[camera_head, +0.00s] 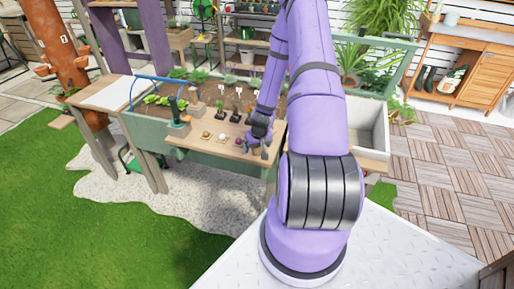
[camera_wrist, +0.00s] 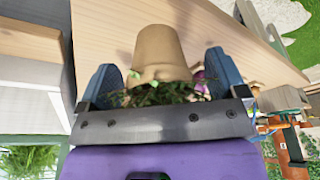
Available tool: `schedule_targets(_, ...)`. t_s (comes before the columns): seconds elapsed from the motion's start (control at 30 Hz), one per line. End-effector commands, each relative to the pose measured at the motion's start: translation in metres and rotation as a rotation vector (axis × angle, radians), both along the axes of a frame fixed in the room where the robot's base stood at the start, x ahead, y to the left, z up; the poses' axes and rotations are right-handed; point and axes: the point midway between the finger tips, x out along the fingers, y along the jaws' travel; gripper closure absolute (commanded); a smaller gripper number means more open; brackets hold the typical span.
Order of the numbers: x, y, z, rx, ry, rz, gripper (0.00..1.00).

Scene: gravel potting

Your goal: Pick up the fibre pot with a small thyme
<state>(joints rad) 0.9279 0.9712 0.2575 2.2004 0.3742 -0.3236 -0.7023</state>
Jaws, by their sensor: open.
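The tan fibre pot (camera_wrist: 160,50) with small green thyme (camera_wrist: 158,93) stands on the wooden shelf, seen from above in the wrist view. My gripper (camera_wrist: 162,72) is open, with one blue-grey finger on each side of the pot. Gaps show between the fingers and the pot, and the foliage lies close to the gripper's palm. In the head view my gripper (camera_head: 257,147) is low over the right part of the shelf, and I cannot make out the pot there.
The wooden shelf (camera_head: 200,145) fronts a green planter bed (camera_head: 150,133) and holds small pots and tools. A whitish trough (camera_head: 366,125) is right of my arm. A purple item (camera_wrist: 199,76) is beside the right finger.

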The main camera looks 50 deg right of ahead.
Motion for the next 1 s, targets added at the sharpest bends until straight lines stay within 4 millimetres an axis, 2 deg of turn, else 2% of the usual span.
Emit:
schedule_targets(0.17,0.000,0.000,0.000,0.000,0.000,0.000,0.09)
schedule_targets(0.4,0.000,0.000,0.000,0.000,0.000,-0.001,0.65)
schedule_targets(0.77,0.001,0.000,0.002,0.000,-0.001,0.000,0.65)
schedule_targets(1.0,0.006,-0.002,0.013,-0.001,-0.002,0.001,0.65)
